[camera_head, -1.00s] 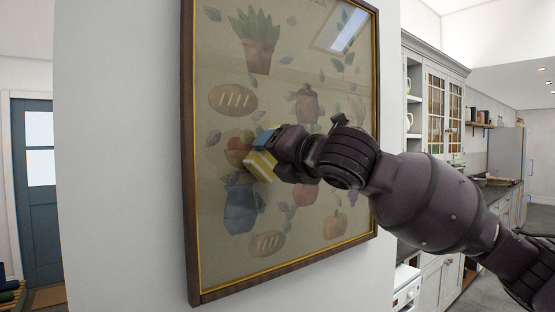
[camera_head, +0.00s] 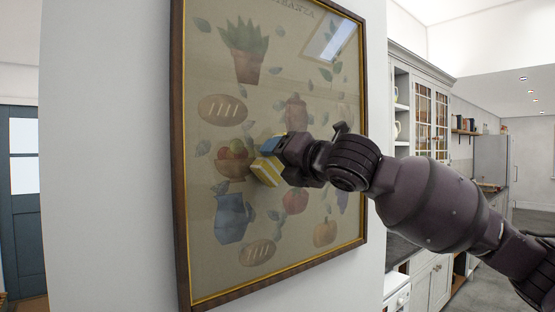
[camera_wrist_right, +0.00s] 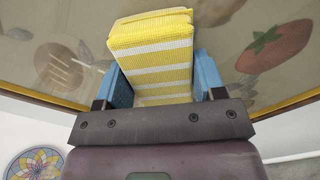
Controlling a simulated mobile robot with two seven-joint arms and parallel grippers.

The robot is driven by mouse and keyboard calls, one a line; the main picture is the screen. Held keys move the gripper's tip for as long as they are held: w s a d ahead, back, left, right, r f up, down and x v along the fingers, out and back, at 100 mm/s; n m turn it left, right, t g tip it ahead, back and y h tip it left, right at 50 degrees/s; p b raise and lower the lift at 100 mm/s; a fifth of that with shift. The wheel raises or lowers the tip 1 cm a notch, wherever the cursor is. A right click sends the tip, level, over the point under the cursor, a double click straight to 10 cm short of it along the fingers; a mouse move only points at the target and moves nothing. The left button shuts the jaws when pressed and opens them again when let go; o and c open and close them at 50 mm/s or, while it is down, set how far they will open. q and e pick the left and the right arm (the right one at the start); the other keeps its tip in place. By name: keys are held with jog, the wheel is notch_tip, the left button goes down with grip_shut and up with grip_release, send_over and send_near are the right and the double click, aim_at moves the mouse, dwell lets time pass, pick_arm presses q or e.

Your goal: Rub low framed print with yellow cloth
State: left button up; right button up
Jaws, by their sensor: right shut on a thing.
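The framed print (camera_head: 236,190) hangs on a white wall in the head view, with a dark wooden frame, a gold inner edge and painted food and plants. My right gripper (camera_head: 275,158) is in front of its middle, shut on the yellow cloth (camera_head: 267,171). The cloth is a folded yellow block with white stripes. In the right wrist view the cloth (camera_wrist_right: 153,50) sits between the blue fingers (camera_wrist_right: 160,85), its far end at the print (camera_wrist_right: 245,50). I cannot tell for sure whether it touches the glass. My left gripper is not in view.
A grey glazed cabinet (camera_head: 431,125) and a fridge (camera_head: 491,160) stand to the right, beyond the wall's edge. A blue door (camera_head: 22,205) is at the far left. A round coloured pattern (camera_wrist_right: 34,163) shows at the lower left of the wrist view.

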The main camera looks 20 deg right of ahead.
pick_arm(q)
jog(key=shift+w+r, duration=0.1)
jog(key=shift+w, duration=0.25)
pick_arm(e)
jog(key=shift+w+d+f, duration=0.1)
jog(key=shift+w+d, duration=0.15)
jog(key=shift+d, duration=0.35)
jog(key=shift+w+d+f, duration=0.1)
jog(key=shift+w+d, duration=0.1)
jog(key=shift+d, duration=0.45)
jog(key=shift+w+d+f, duration=0.1)
jog(key=shift+w+d, duration=0.15)
jog(key=shift+d, duration=0.35)
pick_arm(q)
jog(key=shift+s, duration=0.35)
pick_arm(e)
jog(key=shift+w+d+f, duration=0.1)
jog(key=shift+w+d, duration=0.2)
jog(key=shift+d, duration=0.55)
jog(key=shift+w+d, duration=0.3)
jog(key=shift+d, duration=0.5)
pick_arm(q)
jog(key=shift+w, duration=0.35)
pick_arm(e)
jog(key=shift+w+d+f, duration=0.1)
jog(key=shift+w+d, duration=0.2)
jog(key=shift+d, duration=0.6)
jog(key=shift+w+d+f, duration=0.1)
jog(key=shift+w+d, duration=0.2)
jog(key=shift+d, duration=0.55)
